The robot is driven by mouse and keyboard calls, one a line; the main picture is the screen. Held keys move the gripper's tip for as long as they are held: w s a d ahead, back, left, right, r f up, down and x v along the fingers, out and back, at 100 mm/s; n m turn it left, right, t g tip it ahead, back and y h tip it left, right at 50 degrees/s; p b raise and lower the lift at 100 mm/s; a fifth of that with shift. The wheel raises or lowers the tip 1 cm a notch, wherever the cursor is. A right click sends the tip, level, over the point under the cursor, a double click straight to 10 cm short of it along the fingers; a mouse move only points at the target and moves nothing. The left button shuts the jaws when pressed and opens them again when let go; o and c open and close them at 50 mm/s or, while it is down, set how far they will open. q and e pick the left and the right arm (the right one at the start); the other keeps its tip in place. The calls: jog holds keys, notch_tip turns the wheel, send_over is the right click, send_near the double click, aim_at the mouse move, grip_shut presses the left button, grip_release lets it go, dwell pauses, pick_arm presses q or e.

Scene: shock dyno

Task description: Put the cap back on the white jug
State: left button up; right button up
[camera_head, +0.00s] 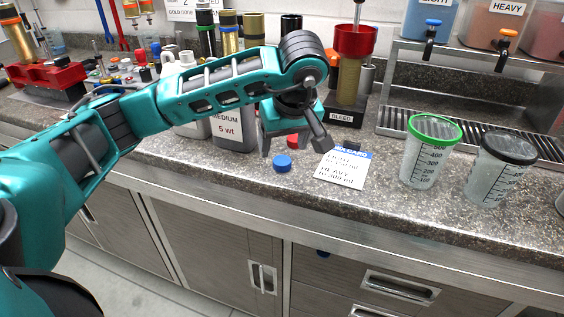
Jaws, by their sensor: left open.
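A blue cap (282,163) lies on the granite counter, and a red cap (293,141) lies just behind it. My left gripper (295,149) is open and empty, pointing down above and around the area of the two caps; I cannot tell its exact height. A whitish jug (190,130) stands left of the grey jug (231,135) labelled "MEDIUM 5 wt". My right gripper is out of view.
A printed card (343,168) lies right of the caps. A green-rimmed measuring cup (430,150) and a black-rimmed one (500,168) stand further right. A black bleed stand (343,113) with a red cup is behind, beside a drip rack (470,125). The front counter strip is clear.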

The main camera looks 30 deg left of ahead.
aim_at(282, 160)
pick_arm(q)
jog(key=x, duration=0.5)
jog(key=shift+w+d+f, duration=0.15)
jog(key=shift+c, duration=0.3)
jog(key=c, duration=1.1)
